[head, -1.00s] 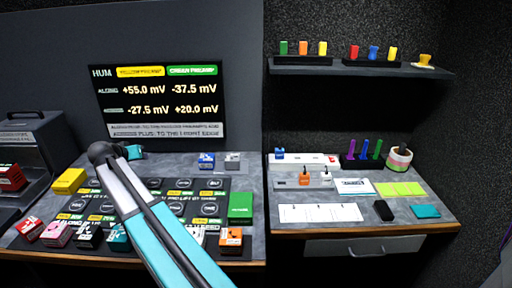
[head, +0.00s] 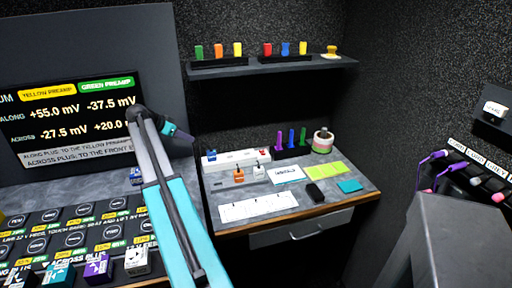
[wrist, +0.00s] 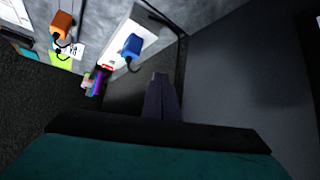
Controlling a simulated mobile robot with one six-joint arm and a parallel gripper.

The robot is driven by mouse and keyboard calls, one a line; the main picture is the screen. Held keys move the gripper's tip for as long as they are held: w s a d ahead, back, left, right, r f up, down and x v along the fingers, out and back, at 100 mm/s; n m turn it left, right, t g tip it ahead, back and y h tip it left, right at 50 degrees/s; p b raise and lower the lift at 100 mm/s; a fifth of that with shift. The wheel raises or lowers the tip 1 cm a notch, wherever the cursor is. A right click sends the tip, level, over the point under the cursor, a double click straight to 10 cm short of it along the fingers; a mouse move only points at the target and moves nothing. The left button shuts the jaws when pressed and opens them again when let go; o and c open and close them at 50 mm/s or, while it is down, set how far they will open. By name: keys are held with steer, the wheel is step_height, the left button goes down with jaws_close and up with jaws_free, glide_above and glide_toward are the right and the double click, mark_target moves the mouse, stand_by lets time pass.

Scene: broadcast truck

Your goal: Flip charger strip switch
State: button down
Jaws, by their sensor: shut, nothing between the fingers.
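A white power strip (head: 236,160) lies at the back of the right-hand desk, with a blue plug (head: 212,155) at its left end. A small red part, seemingly its switch (head: 264,152), is at the right end. In the wrist view the strip (wrist: 143,24) appears upper middle with the blue plug (wrist: 131,46) and a red spot (wrist: 106,68) at its lower end. My gripper (head: 189,138) is raised left of the strip, apart from it. In the wrist view its dark fingers (wrist: 160,80) are shut and empty.
A button panel is lower left.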

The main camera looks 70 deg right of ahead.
steer(key=s+d+r+m+g+y+p, duration=0.1)
steer(key=s+d+m, duration=0.2)
steer(key=s+d, duration=0.3)
steer(key=s+d+r+m+g+y+p, duration=0.1)
steer(key=s+d, duration=0.4)
steer(key=s, duration=0.8)
steer(key=m+g+y, duration=0.1)
steer(key=m, duration=0.1)
steer(key=shift+s+d+r+m+g, duration=0.2)
steer(key=shift+s+d+m+g, duration=0.1)
steer(key=shift+s+d, duration=0.1)
steer(key=p, duration=0.2)
glide_above(264, 152)
steer(key=w+a, duration=0.2)
steer(key=w, duration=0.1)
step_height(264, 152, down, 7)
steer(key=shift+s+a+r, duration=0.15)
step_height(264, 152, down, 3)
steer(key=shift+s+r+p, duration=0.1)
steer(key=shift+r+p, duration=0.05)
steer(key=shift+p, duration=0.3)
steer(key=shift+f, duration=0.85)
